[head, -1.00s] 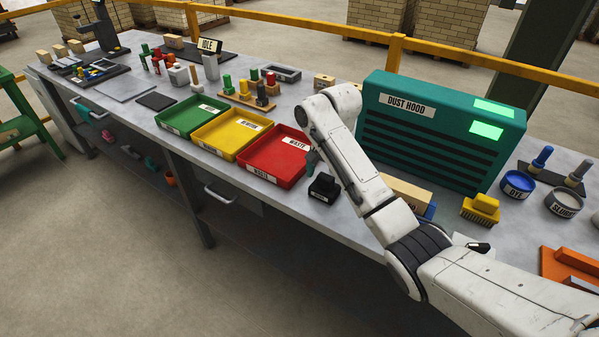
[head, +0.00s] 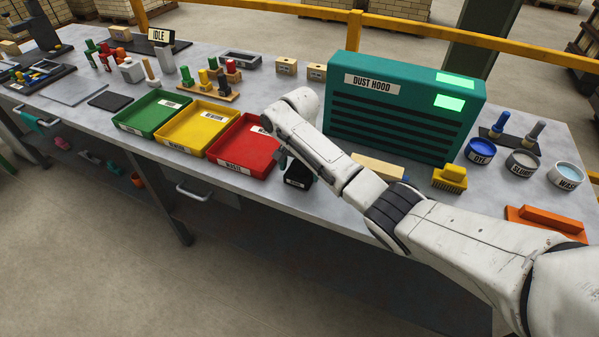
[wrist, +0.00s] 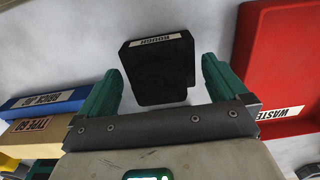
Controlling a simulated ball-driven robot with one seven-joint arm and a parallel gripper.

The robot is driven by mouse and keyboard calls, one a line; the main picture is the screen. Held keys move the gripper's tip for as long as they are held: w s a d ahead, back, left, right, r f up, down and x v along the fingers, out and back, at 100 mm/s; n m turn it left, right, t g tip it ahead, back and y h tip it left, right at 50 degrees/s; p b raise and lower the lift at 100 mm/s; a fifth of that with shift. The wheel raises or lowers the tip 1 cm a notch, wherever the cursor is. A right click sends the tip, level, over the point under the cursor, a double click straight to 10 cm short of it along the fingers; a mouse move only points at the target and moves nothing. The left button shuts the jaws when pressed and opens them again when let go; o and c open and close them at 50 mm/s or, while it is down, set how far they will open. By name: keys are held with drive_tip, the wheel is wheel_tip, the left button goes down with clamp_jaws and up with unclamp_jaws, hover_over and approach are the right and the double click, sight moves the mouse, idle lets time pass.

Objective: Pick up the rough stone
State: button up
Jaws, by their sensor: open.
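A black block, which looks to be the rough stone (head: 298,175), stands on the bench in front of the red tray's right corner. My gripper (wrist: 163,66) is open, with one green finger on each side of the stone's near part. A gap shows between each finger and the stone. I cannot tell how high the fingers are above the bench. In the head view my gripper (head: 283,158) is mostly hidden by my arm.
The red tray (head: 224,163) lies close to the gripper's side, with yellow (head: 185,145) and green (head: 135,128) trays beyond. The teal dust hood (head: 400,130) stands behind my forearm. A tan block (head: 380,168) and yellow brush (head: 450,178) lie to the right.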

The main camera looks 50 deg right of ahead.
drive_tip(key=shift+f, duration=0.95)
drive_tip(key=c, duration=1)
drive_tip(key=shift+o, duration=0.2)
drive_tip(key=shift+r, duration=0.1)
